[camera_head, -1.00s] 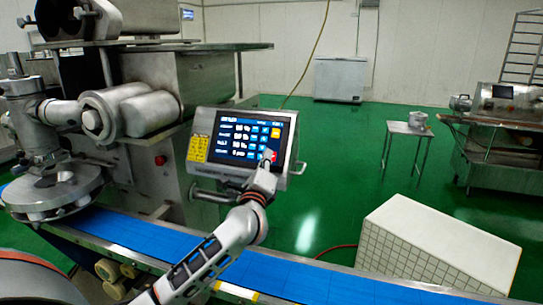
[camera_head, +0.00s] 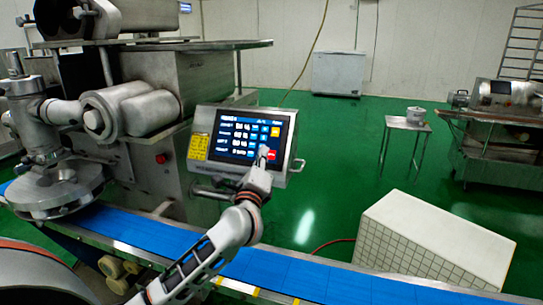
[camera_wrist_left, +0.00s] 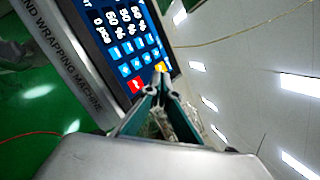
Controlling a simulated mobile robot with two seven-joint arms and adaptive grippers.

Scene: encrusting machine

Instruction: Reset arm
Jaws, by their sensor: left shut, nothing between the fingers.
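My left gripper (camera_head: 263,156) is shut and empty, in front of the lower right part of the control panel's screen (camera_head: 236,136). The same gripper (camera_wrist_left: 160,72) shows in the left wrist view, its fingertips together by the screen (camera_wrist_left: 125,38) near a red and a yellow button. I cannot tell whether the tips touch the screen. In the head view the gripper partly hides the button column. The panel is mounted on the encrusting machine (camera_head: 195,75). My right gripper is not in view.
A blue conveyor belt (camera_head: 290,275) runs below my left arm. A white tiled block (camera_head: 440,240) stands on the green floor at right. A small metal table (camera_head: 406,125) with a pot (camera_head: 416,115) is behind it. A white chest (camera_head: 338,75) is at the back wall.

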